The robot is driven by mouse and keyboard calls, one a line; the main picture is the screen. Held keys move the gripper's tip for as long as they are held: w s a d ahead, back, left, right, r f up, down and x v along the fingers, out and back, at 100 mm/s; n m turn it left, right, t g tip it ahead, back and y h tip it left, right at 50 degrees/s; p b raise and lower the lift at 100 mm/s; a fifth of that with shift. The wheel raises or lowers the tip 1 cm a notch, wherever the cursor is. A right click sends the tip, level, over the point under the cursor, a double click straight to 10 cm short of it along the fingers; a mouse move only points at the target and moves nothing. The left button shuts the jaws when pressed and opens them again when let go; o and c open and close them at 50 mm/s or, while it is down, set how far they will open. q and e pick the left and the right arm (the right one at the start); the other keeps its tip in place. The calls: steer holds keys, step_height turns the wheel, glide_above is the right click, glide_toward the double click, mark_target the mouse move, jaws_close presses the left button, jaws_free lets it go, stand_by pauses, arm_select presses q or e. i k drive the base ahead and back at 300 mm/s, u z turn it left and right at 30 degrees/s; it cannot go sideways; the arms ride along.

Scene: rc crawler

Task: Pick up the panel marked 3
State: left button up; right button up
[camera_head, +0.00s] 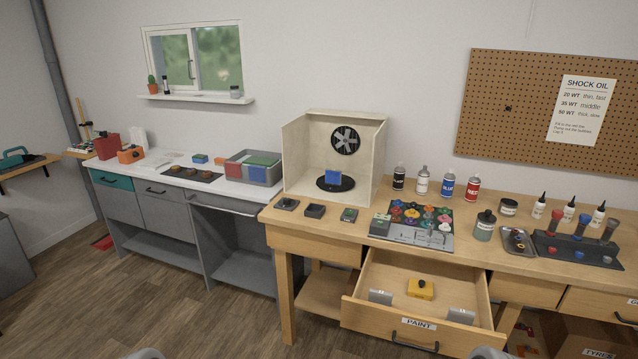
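I cannot read a mark 3 on anything in the head view, so I cannot tell which thing is that panel. Neither gripper shows. Only rounded grey parts, probably of my arms, appear at the bottom edge.
The PAINT drawer (419,323) stands open, jutting out from the wooden bench (290,218). Small devices, a tray of coloured paint pots (408,236), several bottles and a dark rack (577,250) crowd the bench top. A black tray (192,175) lies left of the bin. Open floor lies at front left.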

mark_target(333, 177)
steer(key=u, duration=0.75)
steer(key=i, duration=0.7)
steer(key=u, duration=0.55)
steer(key=i, duration=0.8)
steer(key=z, duration=0.45)
